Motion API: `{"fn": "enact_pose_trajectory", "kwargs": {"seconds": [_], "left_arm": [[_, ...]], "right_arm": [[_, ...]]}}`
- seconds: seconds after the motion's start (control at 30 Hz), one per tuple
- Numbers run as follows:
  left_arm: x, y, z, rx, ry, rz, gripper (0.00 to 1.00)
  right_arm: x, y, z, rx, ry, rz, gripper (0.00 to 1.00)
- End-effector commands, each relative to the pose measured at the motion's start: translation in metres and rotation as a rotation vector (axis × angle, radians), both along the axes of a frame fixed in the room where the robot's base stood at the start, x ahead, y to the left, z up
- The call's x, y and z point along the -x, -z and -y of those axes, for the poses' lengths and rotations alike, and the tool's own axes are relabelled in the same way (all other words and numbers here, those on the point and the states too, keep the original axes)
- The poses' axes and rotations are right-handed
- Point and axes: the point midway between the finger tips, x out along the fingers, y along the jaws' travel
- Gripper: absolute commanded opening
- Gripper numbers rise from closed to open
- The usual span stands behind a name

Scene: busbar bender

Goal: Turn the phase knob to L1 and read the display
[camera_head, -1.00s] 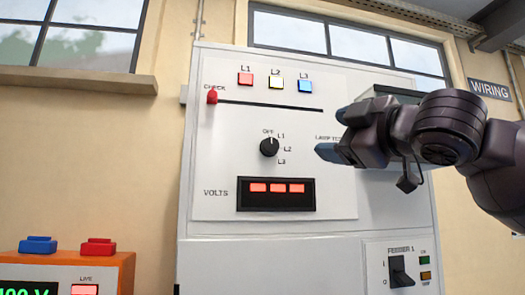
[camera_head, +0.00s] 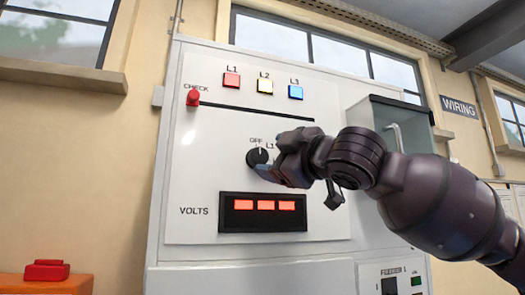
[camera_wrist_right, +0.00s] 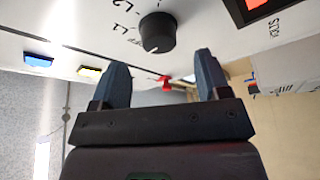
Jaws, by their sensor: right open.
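The black round phase knob (camera_head: 258,158) is on the white panel, below the lamps. Its white mark points up at OFF; the L1 label is just right of it, partly behind my gripper. My right gripper (camera_head: 262,172) is open at the knob's right and lower side. In the right wrist view, the knob (camera_wrist_right: 158,32) lies ahead of and between the two blue fingertips (camera_wrist_right: 158,62), with a gap visible. The VOLTS display (camera_head: 263,206) below shows three red lit blocks; no digits are legible. My left gripper is not in view.
A red CHECK lever (camera_head: 193,97) sits at the left end of a black slot. A feeder switch (camera_head: 389,287) is lower right. An orange box (camera_head: 45,285) stands lower left.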

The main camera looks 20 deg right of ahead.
Motion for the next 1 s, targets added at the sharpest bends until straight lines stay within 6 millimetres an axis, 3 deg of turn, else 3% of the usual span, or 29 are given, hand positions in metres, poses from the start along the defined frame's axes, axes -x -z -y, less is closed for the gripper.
{"fn": "enact_pose_trajectory", "kwargs": {"seconds": [0.3, 0.7, 1.0], "left_arm": [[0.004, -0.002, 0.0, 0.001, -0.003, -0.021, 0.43], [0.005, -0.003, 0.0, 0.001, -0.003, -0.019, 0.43], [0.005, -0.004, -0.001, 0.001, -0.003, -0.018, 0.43]], "right_arm": [[-0.034, -0.009, -0.013, 0.001, 0.0, 0.0, 0.69], [-0.038, -0.009, -0.015, 0.001, 0.001, 0.001, 0.68], [-0.038, -0.009, -0.014, 0.001, 0.001, 0.001, 0.22]]}}
